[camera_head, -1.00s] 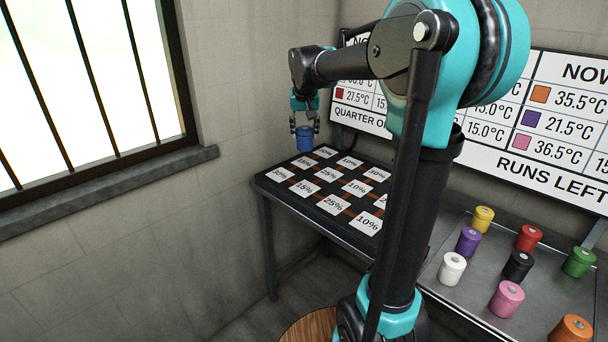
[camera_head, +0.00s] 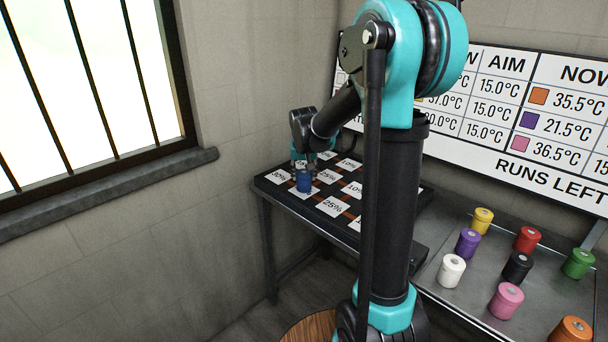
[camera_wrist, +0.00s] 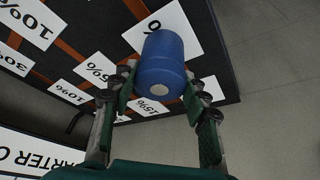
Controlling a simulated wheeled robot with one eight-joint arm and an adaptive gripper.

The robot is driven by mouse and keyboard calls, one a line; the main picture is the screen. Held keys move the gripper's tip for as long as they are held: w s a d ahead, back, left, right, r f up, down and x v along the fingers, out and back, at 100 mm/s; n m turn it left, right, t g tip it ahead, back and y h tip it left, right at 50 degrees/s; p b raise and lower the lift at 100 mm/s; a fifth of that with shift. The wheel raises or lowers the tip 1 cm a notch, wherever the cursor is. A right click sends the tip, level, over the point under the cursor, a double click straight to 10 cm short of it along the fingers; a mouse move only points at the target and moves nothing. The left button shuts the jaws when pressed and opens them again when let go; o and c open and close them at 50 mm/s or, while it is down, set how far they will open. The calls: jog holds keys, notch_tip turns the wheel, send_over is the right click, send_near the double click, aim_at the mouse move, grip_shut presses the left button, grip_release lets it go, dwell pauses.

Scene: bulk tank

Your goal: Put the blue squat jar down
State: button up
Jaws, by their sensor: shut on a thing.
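The blue squat jar (camera_head: 304,182) is in my gripper (camera_head: 304,167), over the left part of the dark board of percentage cards (camera_head: 331,206). In the wrist view the jar (camera_wrist: 163,58) sits between the two fingers of my gripper (camera_wrist: 160,90), with its pale-centred end toward the camera. A white card (camera_wrist: 188,22) shows around the jar's far end in that view. The jar hides part of this card. I cannot tell whether its base touches the card.
A metal table (camera_head: 462,293) at the right holds several other jars, among them white (camera_head: 451,270), purple (camera_head: 467,242) and pink (camera_head: 506,300). A sign board (camera_head: 500,120) hangs behind. Several cards on the board are bare. My arm hides part of the board.

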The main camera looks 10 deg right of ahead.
jog(key=shift+f, duration=0.15)
jog(key=o, duration=1.3)
jog(key=shift+c, duration=0.2)
jog(key=v, duration=1.2)
